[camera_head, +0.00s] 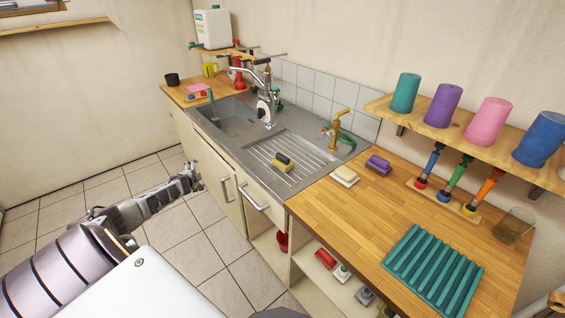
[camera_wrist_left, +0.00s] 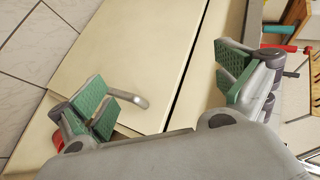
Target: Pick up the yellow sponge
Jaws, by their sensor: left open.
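A yellow sponge (camera_head: 281,166) with a dark piece at its top lies on the ribbed drainboard (camera_head: 301,150) of the grey sink unit. My left gripper (camera_head: 193,179) is in front of the cabinet, lower than the counter and to the left of the sponge, well apart from it. In the left wrist view the left gripper (camera_wrist_left: 168,92) is open and empty, its green-padded fingers wide apart before a cream cabinet door (camera_wrist_left: 140,55). The sponge does not show in that view. My right gripper is not in view.
Cabinet handles (camera_head: 252,196) stick out near my left arm. A tall tap (camera_head: 265,95) and a brass tap (camera_head: 337,125) stand behind the sink. A cream block (camera_head: 345,175), a purple block (camera_head: 378,164) and a teal ribbed tray (camera_head: 432,270) lie on the wooden counter.

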